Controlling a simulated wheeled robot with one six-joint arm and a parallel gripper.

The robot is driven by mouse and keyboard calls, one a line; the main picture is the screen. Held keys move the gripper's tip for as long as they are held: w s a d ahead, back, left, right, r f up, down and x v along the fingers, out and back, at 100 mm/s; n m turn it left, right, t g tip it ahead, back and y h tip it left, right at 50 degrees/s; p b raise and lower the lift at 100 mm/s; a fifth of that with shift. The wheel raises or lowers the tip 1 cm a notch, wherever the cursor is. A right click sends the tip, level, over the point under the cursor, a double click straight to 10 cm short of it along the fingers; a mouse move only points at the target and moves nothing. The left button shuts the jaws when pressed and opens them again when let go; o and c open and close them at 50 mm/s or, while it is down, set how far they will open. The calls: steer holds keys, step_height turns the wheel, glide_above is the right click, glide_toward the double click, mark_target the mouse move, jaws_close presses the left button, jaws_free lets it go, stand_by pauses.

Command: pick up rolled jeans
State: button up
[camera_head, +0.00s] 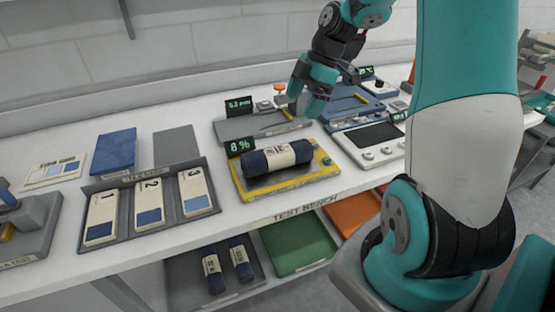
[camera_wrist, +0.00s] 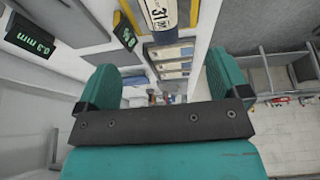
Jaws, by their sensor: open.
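The rolled jeans (camera_head: 277,158) are a dark blue roll with a printed cream label around the middle. They lie on a yellow-framed tester (camera_head: 240,188) whose display reads 8 %, near the bench's front edge. In the wrist view the roll's label (camera_wrist: 160,14) shows at the top edge, partly cut off. My gripper (camera_head: 305,98) is above the bench, behind the jeans and up from them in the head view. It is open and empty, apart from the roll. In the wrist view its two teal fingers (camera_wrist: 162,80) stand wide apart.
Two similar rolls (camera_head: 212,270) lie in a grey tray on the lower shelf. A rack of numbered sample cards (camera_head: 150,211) is left of the tester. A grey gauge (camera_head: 255,125) and a panel with knobs (camera_head: 371,138) stand behind and right.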

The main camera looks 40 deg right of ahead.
mark_target(281, 149)
steer(key=p+x, duration=0.2)
steer(key=x, duration=0.9)
steer(key=shift+w+f, duration=0.1)
steer(key=shift+f, duration=0.2)
steer(key=shift+p+x, duration=1.25)
steer(key=shift+x, duration=1.4)
steer(key=shift+w+d, duration=0.1)
steer(key=c, duration=1.3)
